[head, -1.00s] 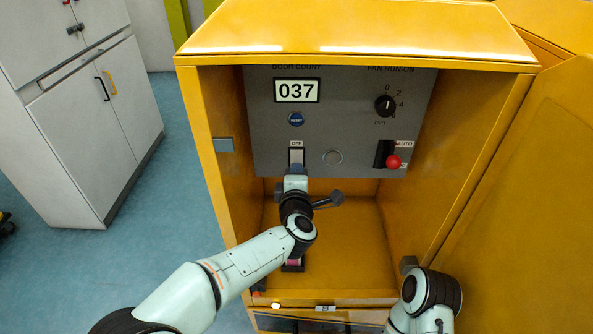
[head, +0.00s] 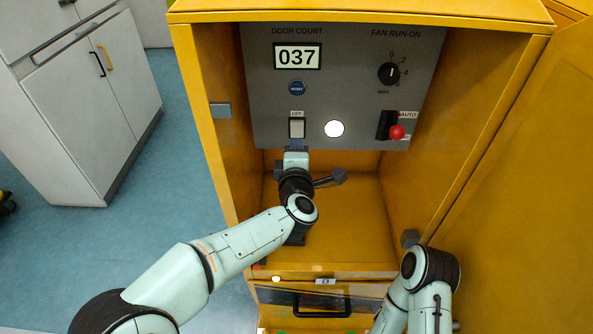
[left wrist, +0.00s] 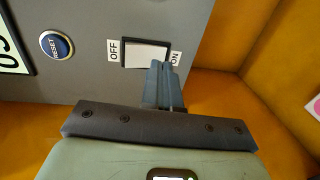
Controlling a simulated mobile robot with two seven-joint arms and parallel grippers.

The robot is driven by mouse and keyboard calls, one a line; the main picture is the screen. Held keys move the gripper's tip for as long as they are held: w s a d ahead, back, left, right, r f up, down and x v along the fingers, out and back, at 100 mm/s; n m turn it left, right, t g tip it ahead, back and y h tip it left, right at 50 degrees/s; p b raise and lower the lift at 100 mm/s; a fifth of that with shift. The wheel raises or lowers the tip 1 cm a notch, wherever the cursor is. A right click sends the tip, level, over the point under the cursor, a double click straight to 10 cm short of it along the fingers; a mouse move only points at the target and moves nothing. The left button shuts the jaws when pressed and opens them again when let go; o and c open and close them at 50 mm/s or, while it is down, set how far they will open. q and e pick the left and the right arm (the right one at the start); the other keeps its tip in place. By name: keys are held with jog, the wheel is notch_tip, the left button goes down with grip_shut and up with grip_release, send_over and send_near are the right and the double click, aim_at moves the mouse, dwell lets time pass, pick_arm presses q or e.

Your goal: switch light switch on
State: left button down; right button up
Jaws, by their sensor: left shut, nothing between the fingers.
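The light switch (head: 297,128) is a white rocker in a dark frame on the grey panel, under an OFF label. In the left wrist view the rocker (left wrist: 146,54) lies between the OFF and ON labels. My left gripper (head: 297,147) is shut and empty, with its fingertips at the ON end of the switch. In the left wrist view the fingertips (left wrist: 165,68) overlap the ON edge; I cannot tell whether they touch it. The round lamp (head: 334,129) right of the switch glows white. My right gripper is not in view.
The grey panel (head: 350,90) sits inside a yellow cabinet with side walls close by. It carries a counter reading 037 (head: 297,57), a blue RESET button (head: 297,88), a fan dial (head: 388,74) and a red-knobbed lever (head: 397,132). The open door (head: 530,200) stands at right.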

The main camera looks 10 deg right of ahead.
pick_arm(q)
jog(key=b+v, duration=0.1)
jog(key=v, duration=1)
jog(key=shift+s, duration=0.3)
